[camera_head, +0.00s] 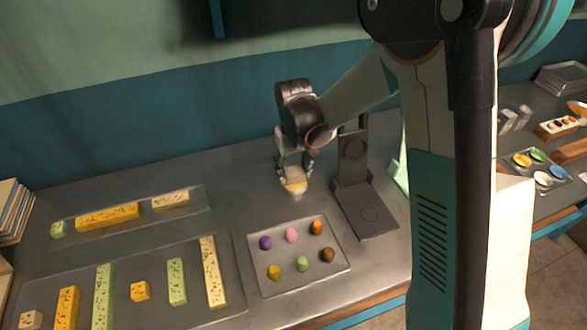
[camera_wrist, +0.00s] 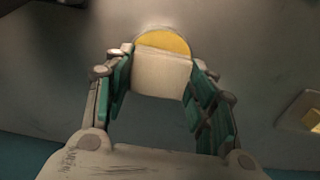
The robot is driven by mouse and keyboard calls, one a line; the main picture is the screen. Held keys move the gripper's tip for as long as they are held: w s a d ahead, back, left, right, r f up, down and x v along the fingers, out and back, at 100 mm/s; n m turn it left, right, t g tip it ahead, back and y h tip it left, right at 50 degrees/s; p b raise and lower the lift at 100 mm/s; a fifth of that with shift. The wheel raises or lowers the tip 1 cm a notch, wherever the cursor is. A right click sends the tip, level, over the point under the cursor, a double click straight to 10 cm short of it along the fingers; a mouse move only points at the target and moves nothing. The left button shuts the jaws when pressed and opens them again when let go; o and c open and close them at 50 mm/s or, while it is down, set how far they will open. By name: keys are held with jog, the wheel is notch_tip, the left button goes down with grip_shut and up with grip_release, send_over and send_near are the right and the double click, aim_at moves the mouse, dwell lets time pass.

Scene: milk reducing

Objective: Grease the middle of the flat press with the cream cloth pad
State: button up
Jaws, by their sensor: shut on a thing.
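My gripper (camera_head: 295,168) points down at the back middle of the table. It is shut on the cream cloth pad (camera_wrist: 160,75), which fills the space between its fingers. Right below the pad is a small pale round dish with a yellow top (camera_head: 295,186); the yellow also shows past the pad's edge in the wrist view (camera_wrist: 165,42). I cannot tell whether the pad touches the yellow. The dark flat press (camera_head: 369,213) stands just right of my gripper, its upper plate raised upright and its lower plate bare, with a faint round outline in the middle.
A tray (camera_head: 290,289) with several coloured lumps lies in front. A large tray (camera_head: 235,308) of speckled bars is at front left, a narrower tray (camera_head: 138,221) behind it. Stacked boards (camera_head: 14,210) stand far left. My arm hides the table's right part.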

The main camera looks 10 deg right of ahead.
aim_at(294, 171)
jog(key=shift+f+b, duration=0.55)
dwell(1.7)
jog(key=shift+r+p, duration=2.15)
jog(key=shift+r, duration=1.4)
